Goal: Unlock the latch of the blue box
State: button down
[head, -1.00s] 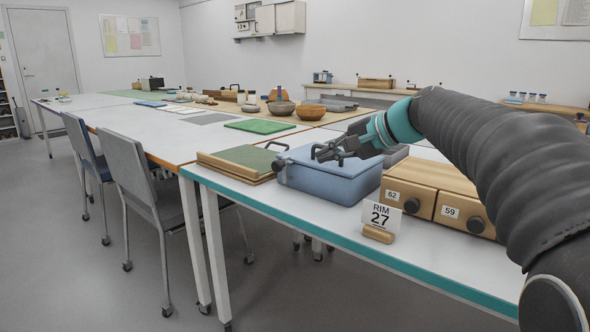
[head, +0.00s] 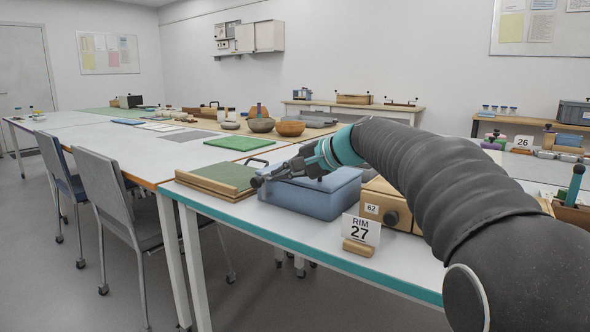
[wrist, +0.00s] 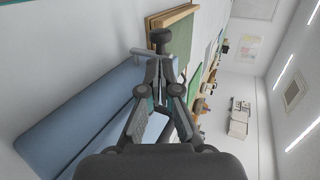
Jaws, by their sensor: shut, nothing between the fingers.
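The blue box (head: 325,196) stands near the front edge of the white table, with its lid down. Its dark round latch knob (head: 257,182) sits at the box's left end; in the wrist view the knob (wrist: 160,36) is just beyond my fingertips. My gripper (head: 272,177) reaches over the box from the right, its fingers shut and empty, pointing at the knob. In the wrist view the shut fingertips (wrist: 154,58) are at or very near the knob; I cannot tell whether they touch. The blue box (wrist: 75,115) fills the left there. My arm hides part of the lid.
A green board in a wooden frame (head: 222,177) lies just left of the box. A wooden drawer unit (head: 385,206) stands close on the right, with the RIM 27 card (head: 361,235) in front. Chairs (head: 120,200) stand at the left.

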aim_at(263, 180)
jog(key=shift+x, duration=1.75)
jog(key=shift+r, duration=0.1)
